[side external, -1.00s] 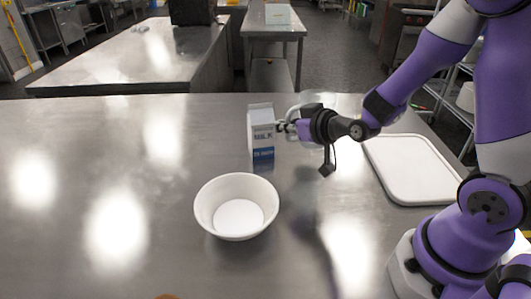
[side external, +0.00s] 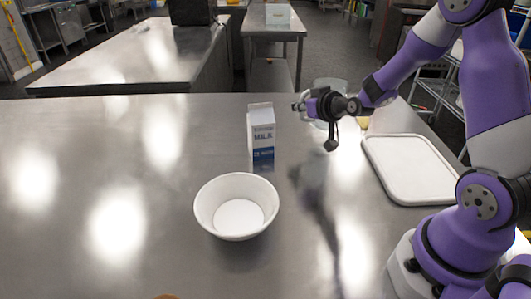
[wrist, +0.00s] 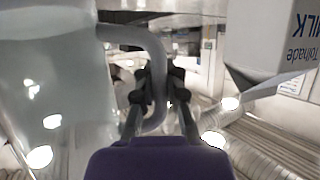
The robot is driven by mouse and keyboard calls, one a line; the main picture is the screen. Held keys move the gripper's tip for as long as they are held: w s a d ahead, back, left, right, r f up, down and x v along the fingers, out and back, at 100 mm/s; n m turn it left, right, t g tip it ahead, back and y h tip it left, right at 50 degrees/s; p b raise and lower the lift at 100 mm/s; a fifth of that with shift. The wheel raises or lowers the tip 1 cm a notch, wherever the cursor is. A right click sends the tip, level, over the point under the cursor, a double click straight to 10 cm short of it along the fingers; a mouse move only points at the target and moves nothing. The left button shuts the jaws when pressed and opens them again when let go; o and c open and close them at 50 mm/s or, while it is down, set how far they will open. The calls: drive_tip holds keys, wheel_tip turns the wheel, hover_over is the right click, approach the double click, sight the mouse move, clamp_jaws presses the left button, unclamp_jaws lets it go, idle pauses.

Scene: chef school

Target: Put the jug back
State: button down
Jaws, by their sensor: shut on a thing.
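The jug is clear and glassy with a curved handle. In the side external view it (side external: 331,84) shows partly behind my gripper (side external: 300,105), right of the milk carton. In the wrist view the jug (wrist: 50,85) fills the left side, and its handle runs between the fingers of my gripper (wrist: 158,82). My gripper is shut on that handle. The jug's base is hidden, so I cannot tell whether it touches the table.
A milk carton (side external: 261,137) stands left of my gripper and shows at right in the wrist view (wrist: 270,40). A white bowl (side external: 237,181) stands in front. A white tray (side external: 410,169) lies to the right. A small yellowish thing (side external: 363,123) is behind my arm. The table's left is clear.

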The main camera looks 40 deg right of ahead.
sight(306, 120)
drive_tip(key=shift+w+d+f, duration=0.1)
drive_tip(key=shift+d+f, duration=0.1)
drive_tip(key=shift+f, duration=0.55)
drive_tip(key=shift+s+d+f, duration=0.1)
drive_tip(key=shift+d+f, duration=0.05)
drive_tip(key=shift+f, duration=0.65)
drive_tip(key=shift+w+d+f, duration=0.1)
drive_tip(key=shift+d+f, duration=0.1)
drive_tip(key=shift+f, duration=0.55)
drive_tip(key=c, duration=1)
unclamp_jaws()
drive_tip(key=shift+o, duration=0.2)
